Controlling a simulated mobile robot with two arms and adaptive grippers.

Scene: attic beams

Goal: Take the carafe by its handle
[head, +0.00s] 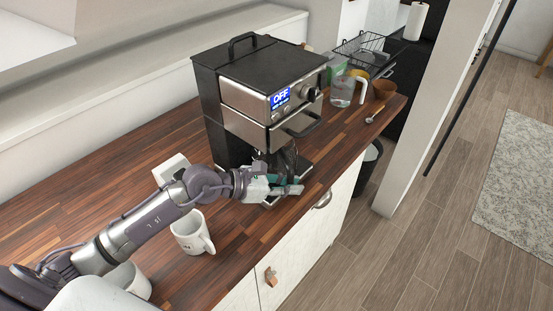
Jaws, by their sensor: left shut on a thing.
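The carafe (287,158) is a dark glass pot standing low in the front bay of the steel and black coffee machine (245,105), whose display reads OFF. My left gripper (287,186) is at the front of the machine, shut on the carafe's handle. The gripper's fingers hide the handle and part of the carafe, so the exact grip on it is hard to see. My right gripper is not in the head view.
A white mug (192,233) stands near my left forearm, with another white mug (130,281) closer. A white container (170,168) is behind the arm. Right of the machine are a glass pitcher (342,92), a brown bowl (383,89) and a spoon (376,114).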

